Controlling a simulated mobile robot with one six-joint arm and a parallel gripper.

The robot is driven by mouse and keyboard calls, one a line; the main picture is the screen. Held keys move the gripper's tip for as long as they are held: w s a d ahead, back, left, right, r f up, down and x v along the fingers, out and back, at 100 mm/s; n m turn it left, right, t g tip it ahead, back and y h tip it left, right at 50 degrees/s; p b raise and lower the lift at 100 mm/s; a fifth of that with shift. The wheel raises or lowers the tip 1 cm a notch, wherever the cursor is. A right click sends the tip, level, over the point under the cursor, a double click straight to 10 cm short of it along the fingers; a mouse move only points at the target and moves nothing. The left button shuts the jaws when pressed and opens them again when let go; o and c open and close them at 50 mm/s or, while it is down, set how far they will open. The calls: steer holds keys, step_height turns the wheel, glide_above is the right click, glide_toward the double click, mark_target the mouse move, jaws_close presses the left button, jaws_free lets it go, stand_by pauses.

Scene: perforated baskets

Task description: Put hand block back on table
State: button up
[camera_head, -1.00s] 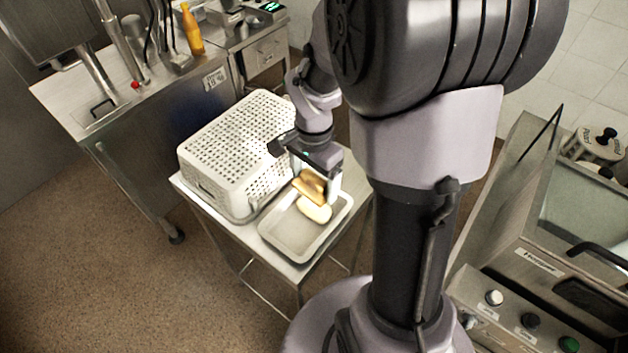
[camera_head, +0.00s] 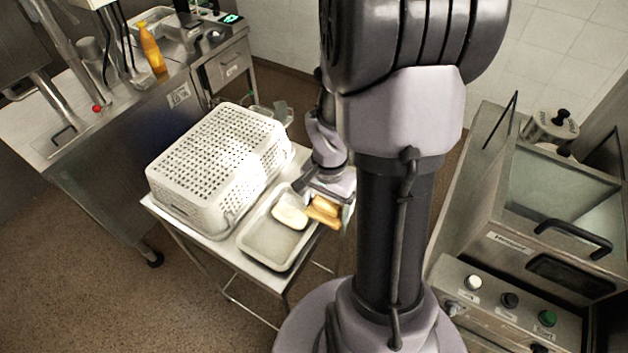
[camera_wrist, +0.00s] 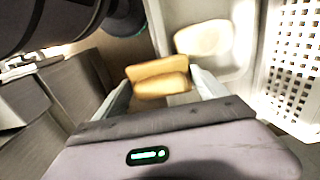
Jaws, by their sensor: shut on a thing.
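My gripper (camera_head: 330,205) is shut on a yellow-brown wooden block (camera_head: 323,211), the hand block. In the wrist view the block (camera_wrist: 158,78) sits between the two pale fingers. It is held at the right edge of a shallow tray; whether it touches the rim I cannot tell. The tray (camera_head: 268,246) lies on a small metal table (camera_head: 217,249) and holds a cream oval piece (camera_head: 290,216). This piece also shows in the wrist view (camera_wrist: 203,39), apart from the block.
An upturned white perforated basket (camera_head: 215,165) covers the left of the table. A metal counter (camera_head: 110,145) with an orange bottle (camera_head: 152,50) is at the back left. A steel appliance with knobs (camera_head: 500,300) stands at the right. The floor (camera_head: 70,280) at front left is clear.

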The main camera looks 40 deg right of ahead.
steer(key=w+d, duration=0.2)
steer(key=w, duration=0.1)
steer(key=w+d, duration=0.2)
steer(key=w, duration=0.2)
steer(key=w+d+f, duration=0.1)
steer(key=w, duration=0.2)
steer(key=shift+w+d+f, duration=0.1)
steer(key=shift+w+d, duration=0.3)
steer(key=f, duration=0.3)
steer(key=shift+w+d+f, duration=0.2)
steer(key=shift+w+f, duration=0.15)
steer(key=shift+b, duration=0.3)
